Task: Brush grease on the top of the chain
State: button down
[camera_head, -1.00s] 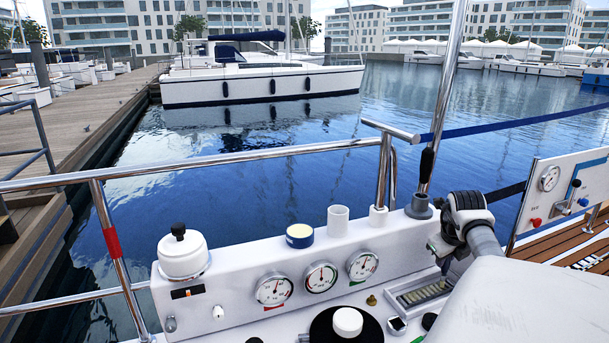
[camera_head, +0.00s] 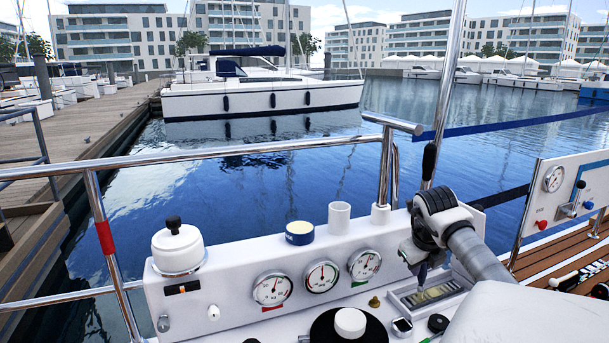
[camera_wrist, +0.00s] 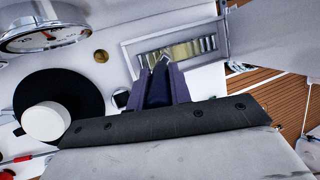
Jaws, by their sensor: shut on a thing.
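The chain (camera_head: 437,292) lies in a framed recess (camera_head: 402,298) in the console top. It shows as a row of metal links with a yellowish middle; in the wrist view the chain (camera_wrist: 207,44) is just beyond my fingertips. My gripper (camera_head: 421,266) hangs over the recess's left part. In the wrist view my gripper (camera_wrist: 152,88) is shut on a brush with a dark blue handle (camera_wrist: 157,90). The brush tip points at the chain; I cannot tell whether it touches. An open blue tin with a cream-coloured top (camera_head: 299,232) stands on the console ledge.
A white cup (camera_head: 339,217) and a lidded white pot (camera_head: 177,247) stand on the ledge. Round gauges (camera_head: 322,275) line the console face. A black wheel with a white knob (camera_head: 350,322) is left of the recess. Chrome rails (camera_head: 250,152) run behind, with water beyond.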

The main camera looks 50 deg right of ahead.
jog(key=shift+w+a+b, duration=0.25)
jog(key=shift+w+a, duration=0.1)
jog(key=shift+a, duration=0.3)
jog(key=shift+w+a+b, duration=0.2)
jog(key=shift+w+a, duration=0.1)
jog(key=shift+a, duration=0.3)
jog(key=s+d+p, duration=0.3)
jog(key=d, duration=0.2)
jog(key=shift+d, duration=0.35)
